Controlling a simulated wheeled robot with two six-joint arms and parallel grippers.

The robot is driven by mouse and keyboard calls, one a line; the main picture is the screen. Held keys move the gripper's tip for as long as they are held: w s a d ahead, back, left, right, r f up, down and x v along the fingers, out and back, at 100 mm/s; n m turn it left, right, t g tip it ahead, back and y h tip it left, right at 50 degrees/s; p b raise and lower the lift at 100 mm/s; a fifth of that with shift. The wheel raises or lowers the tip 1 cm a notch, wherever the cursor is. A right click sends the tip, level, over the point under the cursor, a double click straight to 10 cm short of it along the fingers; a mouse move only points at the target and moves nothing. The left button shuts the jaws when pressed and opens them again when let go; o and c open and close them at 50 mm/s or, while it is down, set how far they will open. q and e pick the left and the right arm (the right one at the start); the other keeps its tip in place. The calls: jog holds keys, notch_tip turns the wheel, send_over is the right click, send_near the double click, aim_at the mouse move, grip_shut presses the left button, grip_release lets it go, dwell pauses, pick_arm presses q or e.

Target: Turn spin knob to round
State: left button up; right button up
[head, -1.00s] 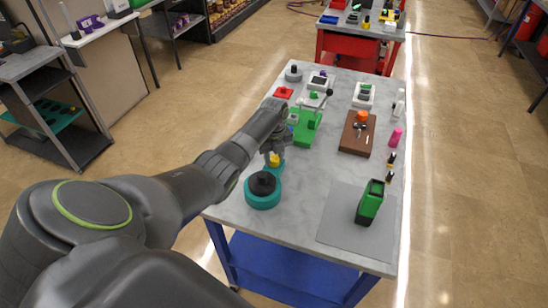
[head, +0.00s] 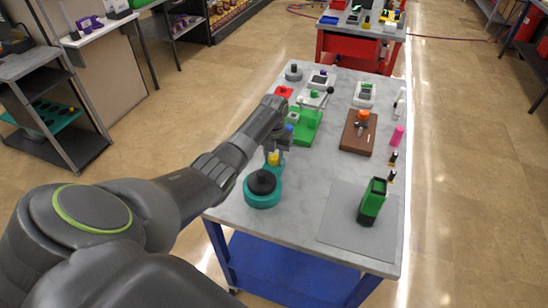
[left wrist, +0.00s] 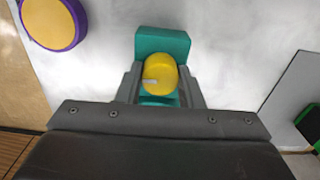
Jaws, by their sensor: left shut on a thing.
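The spin knob is a yellow round knob (head: 273,158) with a small white mark, on a teal block (head: 277,168) at the table's left side. In the left wrist view the knob (left wrist: 160,73) sits between the two grey fingers, with the teal block (left wrist: 163,42) behind and under it. My left gripper (head: 273,152) points down over the block and is shut on the knob. The gripper partly hides the knob in the head view. The white mark shows on the knob's left part in the wrist view. My right gripper is not in view.
A teal round base with a black top (head: 262,189) stands just in front of the block. A green press (head: 305,125) stands behind. The grey mat (head: 340,222) holds a green and black item.

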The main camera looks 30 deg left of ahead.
pick_arm(q)
jog(key=shift+w+r, duration=0.1)
jog(key=shift+r, duration=0.05)
dwell(0.4)
jog(key=o, duration=1)
jog(key=shift+c, duration=0.2)
notch_tip(320, 180, up, 11)
jog(key=b, duration=0.3)
notch_tip(320, 180, up, 5)
jog(key=p, duration=0.4)
send_over(274, 156)
jog(key=shift+r+p, duration=0.65)
jog(key=shift+p, duration=0.05)
jog(key=shift+f, duration=0.1)
